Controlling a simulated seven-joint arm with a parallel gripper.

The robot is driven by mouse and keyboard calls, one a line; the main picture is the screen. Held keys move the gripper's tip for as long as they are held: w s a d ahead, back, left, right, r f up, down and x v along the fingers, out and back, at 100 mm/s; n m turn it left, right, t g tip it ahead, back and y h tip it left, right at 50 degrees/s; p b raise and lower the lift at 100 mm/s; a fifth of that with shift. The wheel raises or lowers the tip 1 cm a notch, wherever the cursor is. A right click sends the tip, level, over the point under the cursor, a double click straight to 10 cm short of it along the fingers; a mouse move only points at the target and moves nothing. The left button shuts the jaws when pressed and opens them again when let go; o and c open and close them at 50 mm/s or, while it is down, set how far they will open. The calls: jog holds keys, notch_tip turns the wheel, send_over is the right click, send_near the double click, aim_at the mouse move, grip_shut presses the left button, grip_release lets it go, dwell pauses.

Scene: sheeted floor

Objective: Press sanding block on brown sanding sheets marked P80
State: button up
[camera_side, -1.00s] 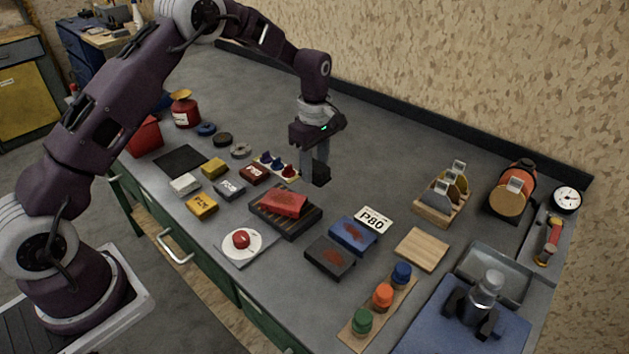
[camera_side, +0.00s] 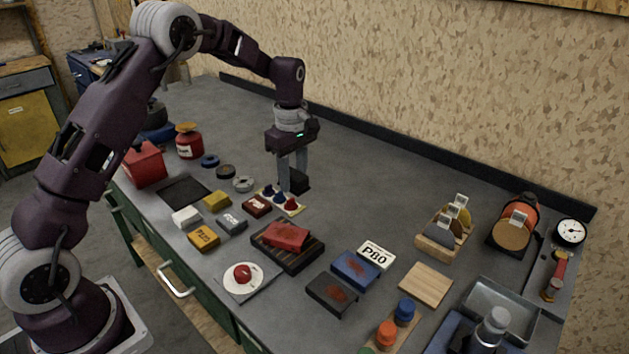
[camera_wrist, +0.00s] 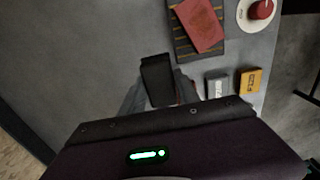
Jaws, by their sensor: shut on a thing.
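My gripper (camera_side: 293,183) points down above the back of the bench and is shut on a dark block (camera_side: 299,181), which also shows in the wrist view (camera_wrist: 158,80). The block appears clear of the bench. A reddish-brown block (camera_side: 286,235) rests on a dark slotted tray (camera_side: 276,254). A small dark red labelled block (camera_side: 256,206) lies left of the tray; its label is too small to read surely.
Small white, yellow, grey and orange blocks (camera_side: 204,238) stand left of the tray. Dark blue and red knobs on a pale strip (camera_side: 292,209) stand just in front of my gripper. A plate with a red knob (camera_side: 244,284) is nearer the edge. The bench behind is clear.

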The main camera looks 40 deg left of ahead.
send_near(256, 204)
jog(key=shift+f, duration=0.15)
jog(key=shift+w+f, duration=0.1)
jog(key=shift+f, duration=2.6)
jog(key=shift+f, duration=0.6)
notch_tip(256, 204, up, 7)
dwell(0.3)
